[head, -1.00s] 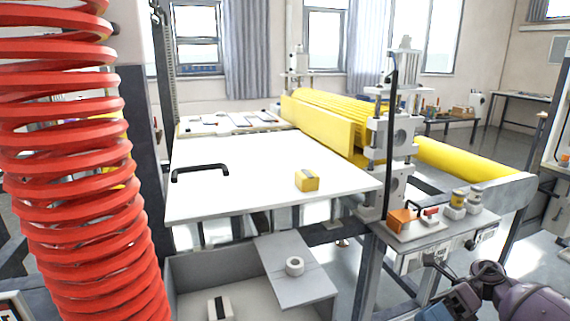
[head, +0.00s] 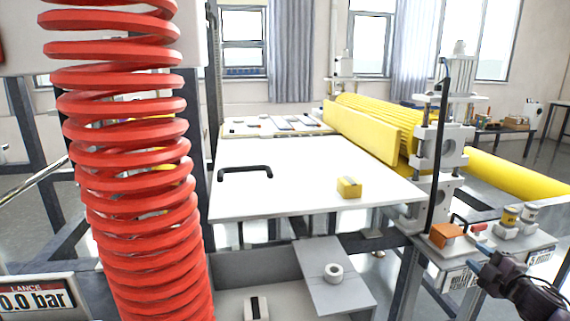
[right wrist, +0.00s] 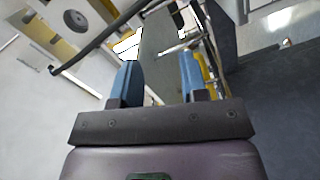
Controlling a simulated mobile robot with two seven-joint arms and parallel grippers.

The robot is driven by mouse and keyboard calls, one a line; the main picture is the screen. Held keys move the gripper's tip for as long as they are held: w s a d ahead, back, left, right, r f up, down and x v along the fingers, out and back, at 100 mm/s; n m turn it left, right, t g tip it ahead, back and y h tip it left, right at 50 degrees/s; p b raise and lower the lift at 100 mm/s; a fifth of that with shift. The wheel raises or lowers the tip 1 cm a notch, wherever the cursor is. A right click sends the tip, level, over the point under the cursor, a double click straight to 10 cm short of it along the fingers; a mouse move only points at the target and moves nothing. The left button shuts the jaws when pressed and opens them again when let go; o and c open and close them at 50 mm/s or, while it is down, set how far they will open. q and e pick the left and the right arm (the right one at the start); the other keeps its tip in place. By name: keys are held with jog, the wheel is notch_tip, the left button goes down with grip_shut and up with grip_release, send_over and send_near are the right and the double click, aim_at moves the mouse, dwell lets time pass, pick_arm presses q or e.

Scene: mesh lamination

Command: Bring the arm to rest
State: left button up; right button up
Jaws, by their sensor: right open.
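My right gripper (head: 482,262) shows at the lower right of the head view, beside the shelf with the orange block. In the right wrist view its two blue fingers (right wrist: 160,78) stand apart with nothing between them, so it is open and empty. My left gripper is not in view.
A white table (head: 290,185) holds a black handle (head: 245,171) and a yellow block (head: 349,187). Yellow rollers (head: 375,125) stand behind it. An orange block (head: 445,235) sits on the right shelf. A red coiled hose (head: 135,170) hangs at the left.

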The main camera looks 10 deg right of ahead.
jog(key=s+d+f+m+g+h, duration=0.2)
jog(key=d+f+m+g+h, duration=0.3)
jog(key=m, duration=0.3)
jog(key=s+a+f+m+g+y, duration=0.1)
jog(key=s+a+f+y, duration=0.1)
jog(key=s+a+f, duration=1.2)
jog(key=s+a+m+y+p, duration=0.2)
jog(key=s+a+m, duration=0.2)
jog(key=s+a, duration=1.3)
jog(key=shift+s+a+f+m+g+p, duration=0.35)
jog(key=shift+a+m+g+p, duration=0.05)
jog(key=shift+a, duration=0.45)
